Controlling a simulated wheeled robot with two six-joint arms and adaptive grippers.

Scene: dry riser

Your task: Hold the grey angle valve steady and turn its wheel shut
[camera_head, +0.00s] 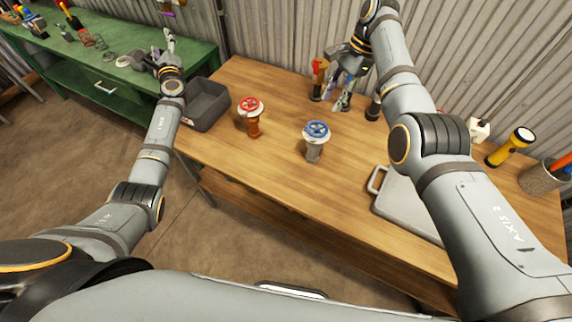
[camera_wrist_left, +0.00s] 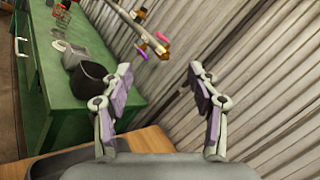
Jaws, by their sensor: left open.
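The grey angle valve (camera_head: 313,153) stands upright on the wooden workbench, with a blue wheel (camera_head: 317,130) on top. My left gripper (camera_head: 168,38) is at the far left of the bench, beyond the dark grey bin and well away from the valve. In the left wrist view its two fingers (camera_wrist_left: 157,100) are apart with nothing between them. My right gripper (camera_head: 337,98) is behind the valve, near the back of the bench, pointing down. It is apart from the valve, and its finger opening is hard to make out.
An orange-red valve (camera_head: 253,124) with a red wheel stands left of the grey one. A dark grey bin (camera_head: 205,108) sits at the bench's left end. A grey case (camera_head: 405,205) lies to the right. A green table (camera_head: 110,75) is beyond.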

